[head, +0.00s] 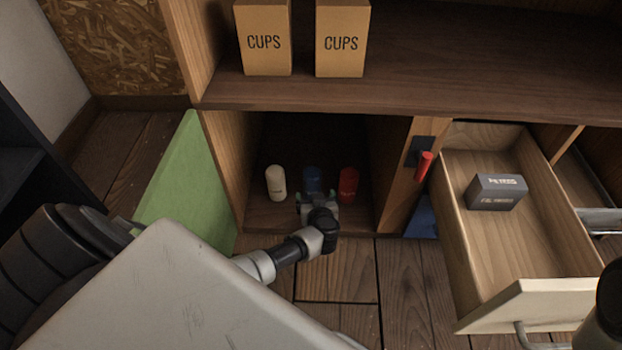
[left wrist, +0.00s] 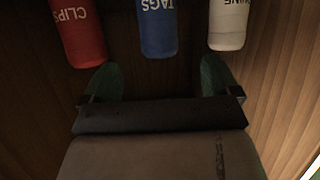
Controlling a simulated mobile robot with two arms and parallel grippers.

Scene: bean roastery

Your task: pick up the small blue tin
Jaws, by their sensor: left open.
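The small blue tin (head: 312,177), labelled TAGS, stands upright in the open cabinet compartment, between two other tins. It also shows in the left wrist view (left wrist: 157,28), at top centre, with its label upside down. My left gripper (head: 316,197) is at the compartment's front, just before the blue tin, and hides its lower part in the head view. Its two fingers (left wrist: 160,77) are spread apart and empty, pointing toward the blue tin, which is a short way beyond the fingertips. My right gripper is not seen.
A white tin (head: 275,184) and a red tin (head: 348,185) stand close on either side. A green door (head: 180,185) is swung open at left. At right, an open drawer (head: 520,260) holds a dark box (head: 496,192). Two CUPS boxes (head: 264,60) stand on the shelf above.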

